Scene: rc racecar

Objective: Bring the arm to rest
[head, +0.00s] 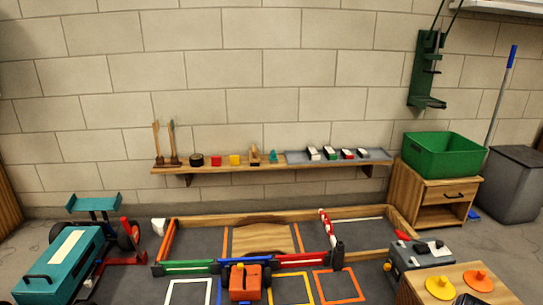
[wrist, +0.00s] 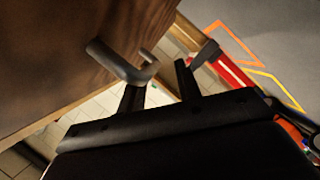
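My gripper (wrist: 163,74) shows in the wrist view with its two dark fingers apart and nothing between them. A grey bar handle (wrist: 118,62) on a brown wooden face (wrist: 60,50) is close to the left finger. I cannot tell whether they touch.
In the head view a wood-framed track area (head: 262,240) lies ahead, with an orange block-like thing (head: 245,284) near its front. A teal car (head: 65,262) is at left, a small wooden table (head: 465,290) at right. A shelf (head: 270,166) runs along the wall.

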